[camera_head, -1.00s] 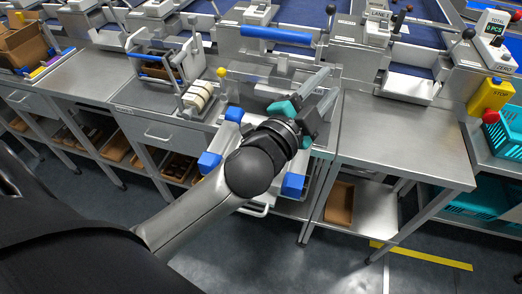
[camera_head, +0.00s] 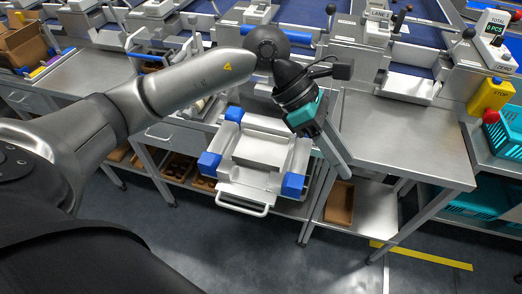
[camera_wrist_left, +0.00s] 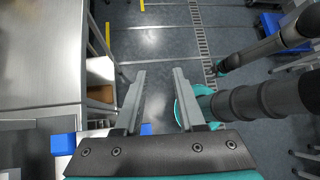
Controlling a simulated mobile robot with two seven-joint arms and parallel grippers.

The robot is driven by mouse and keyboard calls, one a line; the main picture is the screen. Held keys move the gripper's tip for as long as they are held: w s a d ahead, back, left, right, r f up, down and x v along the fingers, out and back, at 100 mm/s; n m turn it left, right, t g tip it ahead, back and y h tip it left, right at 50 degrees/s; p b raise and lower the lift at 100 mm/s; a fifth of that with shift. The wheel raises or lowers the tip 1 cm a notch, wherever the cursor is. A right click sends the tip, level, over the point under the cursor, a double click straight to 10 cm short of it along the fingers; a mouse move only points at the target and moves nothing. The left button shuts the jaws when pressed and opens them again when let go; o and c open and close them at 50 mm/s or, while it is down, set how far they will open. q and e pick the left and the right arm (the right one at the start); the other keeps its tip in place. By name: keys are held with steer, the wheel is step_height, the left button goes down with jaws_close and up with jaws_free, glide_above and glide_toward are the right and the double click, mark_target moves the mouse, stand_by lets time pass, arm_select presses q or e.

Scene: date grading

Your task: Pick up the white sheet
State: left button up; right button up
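A pale white flat piece (camera_head: 262,150), which looks like the white sheet, lies in the middle of a white tray-like fixture (camera_head: 245,192) with blue corner blocks. I cannot tell its edges clearly from the fixture. My left gripper (camera_head: 338,163) is to the right of the fixture, tilted downward, apart from the pale piece. In the left wrist view my left gripper (camera_wrist_left: 160,75) has its fingers apart with only floor between them. Dark arm parts with teal fittings show at the right of that view; I cannot make out my right fingers.
A bare steel table (camera_head: 400,140) stands right of the fixture, with a brown box (camera_head: 340,203) on its lower shelf. A teal crate (camera_head: 508,135) and a yellow stop box (camera_head: 490,95) are at the far right. The floor in front is clear.

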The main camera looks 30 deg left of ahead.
arm_select(q)
steer(key=w+a+f+y, duration=0.2)
steer(key=a+y, duration=0.3)
steer(key=a, duration=0.5)
steer(key=y, duration=0.4)
glide_above(255, 158)
steer(key=s+d, duration=0.1)
steer(key=s, duration=0.1)
step_height(255, 158, down, 8)
steer(key=shift+s+d+f+b, duration=0.1)
steer(key=shift+s+d+b, duration=0.05)
steer(key=shift+b, duration=0.2)
steer(key=shift+f, duration=3)
jaws_close()
